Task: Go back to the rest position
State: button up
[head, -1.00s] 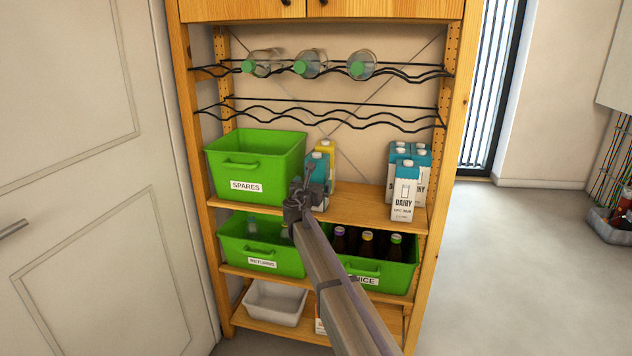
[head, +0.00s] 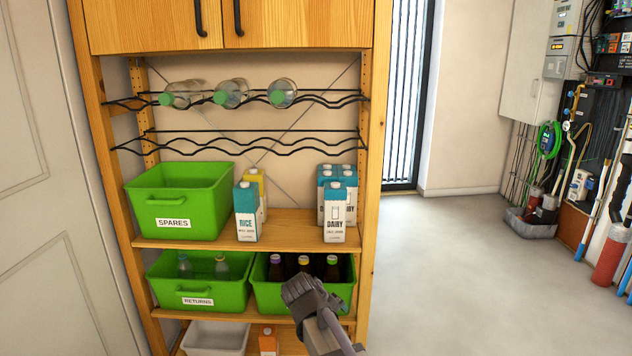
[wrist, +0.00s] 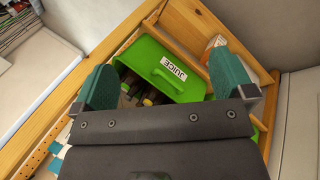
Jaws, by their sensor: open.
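My gripper (head: 301,290) is in front of the lower right green crate in the head view, apart from the shelf's cartons. In the wrist view its two teal fingers (wrist: 160,85) stand wide apart with nothing between them at the tips. Beyond them lies the green crate labelled JUICE (wrist: 173,72), with dark bottles inside. In the head view that crate (head: 262,300) is partly hidden by my gripper, including its label.
The wooden shelf (head: 375,150) holds a SPARES crate (head: 180,205), a RETURNS crate (head: 197,287), a rice carton (head: 247,212) and dairy cartons (head: 336,210). Bottles (head: 231,93) lie on the wire rack. The floor (head: 470,270) at right is clear; pipework stands beyond.

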jog(key=s+d+f+m+g+y, duration=0.15)
jog(key=s+d+m, duration=0.25)
jog(key=s+d, duration=0.4)
jog(key=s+d+f+m+g+y, duration=0.1)
jog(key=s+d+m+g+y, duration=0.3)
jog(key=s, duration=0.7)
jog(key=w+d+r+t+h+p, duration=0.1)
jog(key=d+r+p, duration=0.2)
jog(key=r+p, duration=1.8)
jog(key=shift+r, duration=0.2)
